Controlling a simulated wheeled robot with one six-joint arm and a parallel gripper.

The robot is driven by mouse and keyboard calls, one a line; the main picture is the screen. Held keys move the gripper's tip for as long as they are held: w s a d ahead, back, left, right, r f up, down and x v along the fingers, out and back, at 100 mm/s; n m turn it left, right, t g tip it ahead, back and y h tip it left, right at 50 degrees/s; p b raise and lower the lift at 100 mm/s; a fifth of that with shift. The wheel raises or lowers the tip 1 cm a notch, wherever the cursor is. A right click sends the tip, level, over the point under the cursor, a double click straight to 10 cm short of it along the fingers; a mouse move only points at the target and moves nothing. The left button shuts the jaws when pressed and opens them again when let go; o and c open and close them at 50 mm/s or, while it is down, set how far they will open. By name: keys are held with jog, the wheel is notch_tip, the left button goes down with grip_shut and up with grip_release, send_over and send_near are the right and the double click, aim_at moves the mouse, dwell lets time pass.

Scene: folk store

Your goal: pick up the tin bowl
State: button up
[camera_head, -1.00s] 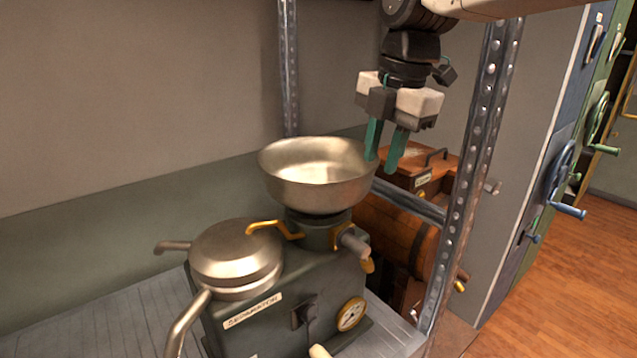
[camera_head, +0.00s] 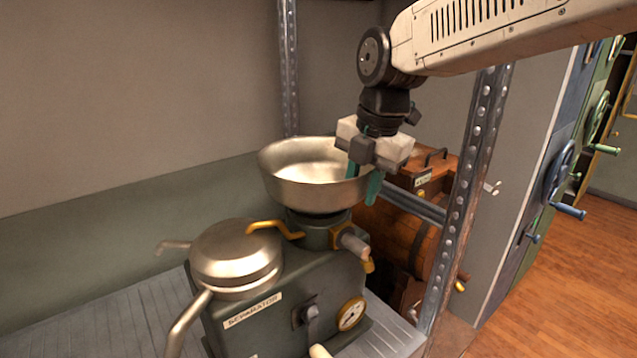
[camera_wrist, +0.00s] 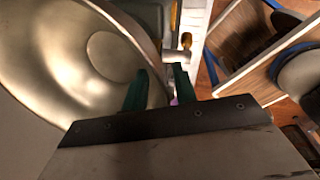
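The tin bowl (camera_head: 312,180) is a wide, shallow metal bowl sitting upright on top of the dark green separator machine (camera_head: 290,290). In the wrist view the bowl (camera_wrist: 75,70) fills the upper left, seen from above. My gripper (camera_head: 363,185) points down at the bowl's right rim. Its two green fingers are apart, one on the inner side of the rim and the other outside it. In the wrist view the fingers (camera_wrist: 162,93) straddle the rim with a gap between them. I cannot tell whether either finger touches the bowl.
A lidded metal vessel (camera_head: 235,255) with side spouts stands left of the bowl. A yellow handle (camera_head: 275,228) lies between them. A perforated metal post (camera_head: 462,200) rises just right of my gripper. A wooden barrel (camera_head: 405,235) is behind. The space above the bowl is clear.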

grip_shut()
jog(key=shift+r, duration=0.1)
